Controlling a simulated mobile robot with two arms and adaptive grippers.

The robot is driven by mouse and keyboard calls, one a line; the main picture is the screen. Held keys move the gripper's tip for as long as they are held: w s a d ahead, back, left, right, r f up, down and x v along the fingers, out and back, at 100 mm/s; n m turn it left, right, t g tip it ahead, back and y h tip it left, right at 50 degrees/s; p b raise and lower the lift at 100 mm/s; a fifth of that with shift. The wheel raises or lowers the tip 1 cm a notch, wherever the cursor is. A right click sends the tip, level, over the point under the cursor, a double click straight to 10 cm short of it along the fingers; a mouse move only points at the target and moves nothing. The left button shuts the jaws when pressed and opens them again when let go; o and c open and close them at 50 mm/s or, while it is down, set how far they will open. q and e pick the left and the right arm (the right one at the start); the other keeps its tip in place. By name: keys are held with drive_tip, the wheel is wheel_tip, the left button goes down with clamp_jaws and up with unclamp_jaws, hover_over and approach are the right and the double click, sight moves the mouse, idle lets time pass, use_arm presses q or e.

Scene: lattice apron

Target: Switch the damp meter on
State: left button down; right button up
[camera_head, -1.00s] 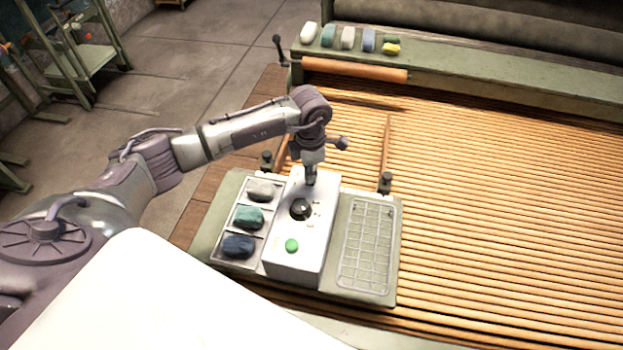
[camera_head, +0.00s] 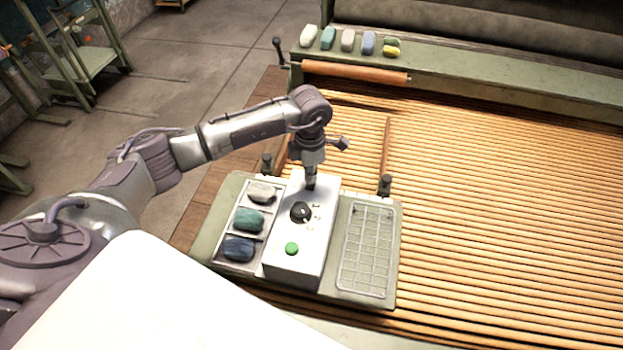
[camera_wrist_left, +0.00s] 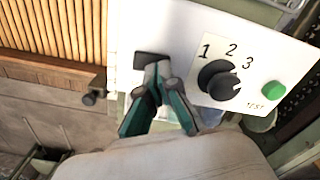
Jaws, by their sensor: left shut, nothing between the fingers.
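The damp meter (camera_head: 310,255) is a white box on a green-grey board. Its top has a black dial (camera_head: 300,212) and a green button (camera_head: 291,249). In the left wrist view the dial (camera_wrist_left: 219,82) is marked 1, 2, 3, and the green button (camera_wrist_left: 274,91) is by the word TEST. A dark rectangular switch (camera_wrist_left: 147,60) sits at the other end of the face. My left gripper (camera_head: 311,187) is shut and empty, pointing down at that end. In the wrist view its fingertips (camera_wrist_left: 158,72) overlap the switch; I cannot tell whether they touch it. My right gripper is not in view.
A tray (camera_head: 228,265) with grey, teal and dark blue lumps adjoins the meter on the left. A wire grid (camera_head: 366,250) lies on the right. Wooden slats (camera_head: 500,200) stretch beyond. A back ledge (camera_head: 470,67) carries several coloured blocks.

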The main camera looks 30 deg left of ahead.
sight(310, 186)
use_arm(q)
drive_tip(key=shift+r+p, duration=1.4)
drive_tip(key=shift+r, duration=1.2)
drive_tip(key=shift+s+f, duration=0.1)
drive_tip(key=shift+s, duration=0.05)
